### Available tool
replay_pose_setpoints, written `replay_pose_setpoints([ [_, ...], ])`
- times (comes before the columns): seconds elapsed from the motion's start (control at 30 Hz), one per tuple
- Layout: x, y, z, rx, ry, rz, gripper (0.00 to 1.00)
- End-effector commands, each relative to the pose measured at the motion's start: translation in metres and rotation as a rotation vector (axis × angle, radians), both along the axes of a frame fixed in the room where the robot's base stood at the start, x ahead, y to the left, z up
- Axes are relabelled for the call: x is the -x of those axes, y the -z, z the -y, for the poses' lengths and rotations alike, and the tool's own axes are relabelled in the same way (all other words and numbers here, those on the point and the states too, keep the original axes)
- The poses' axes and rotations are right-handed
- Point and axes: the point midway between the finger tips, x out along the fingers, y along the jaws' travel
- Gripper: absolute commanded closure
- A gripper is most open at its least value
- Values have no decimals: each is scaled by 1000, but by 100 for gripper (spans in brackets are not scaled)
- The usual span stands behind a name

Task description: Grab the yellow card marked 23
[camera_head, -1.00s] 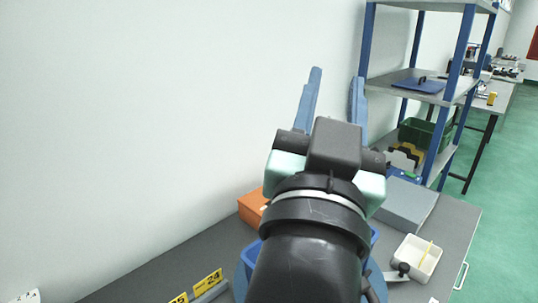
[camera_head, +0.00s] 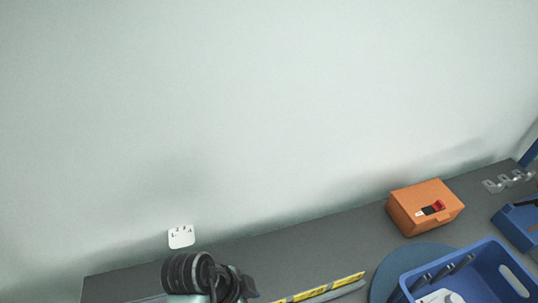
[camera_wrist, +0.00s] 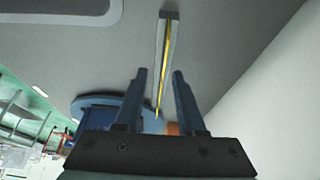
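A row of yellow cards (camera_head: 313,293) stands in a grey rail (camera_head: 345,290) on the bench, at the bottom edge of the head view. Their numbers are too small to read, so I cannot tell which one is marked 23. In the wrist view the yellow cards (camera_wrist: 164,45) show almost edge-on as a thin line along the grey rail (camera_wrist: 173,30). My gripper (camera_wrist: 158,74) is open and empty, its two fingers apart on either side of the line of the rail. In the head view only my dark wrist shows at the bottom, left of the cards; the fingertips are out of sight.
An orange box (camera_head: 425,207) stands by the wall at the right. A blue bin (camera_head: 470,275) with parts in it sits on a round blue base (camera_head: 385,275). A white socket (camera_head: 181,236) is on the wall. The grey bench (camera_head: 300,250) is clear behind the cards.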

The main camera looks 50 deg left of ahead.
Motion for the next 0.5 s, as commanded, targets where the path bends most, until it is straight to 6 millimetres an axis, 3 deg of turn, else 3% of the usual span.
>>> replay_pose_setpoints([
  [0.5, -19, 45, 1, 0, -1, -1, 61],
])
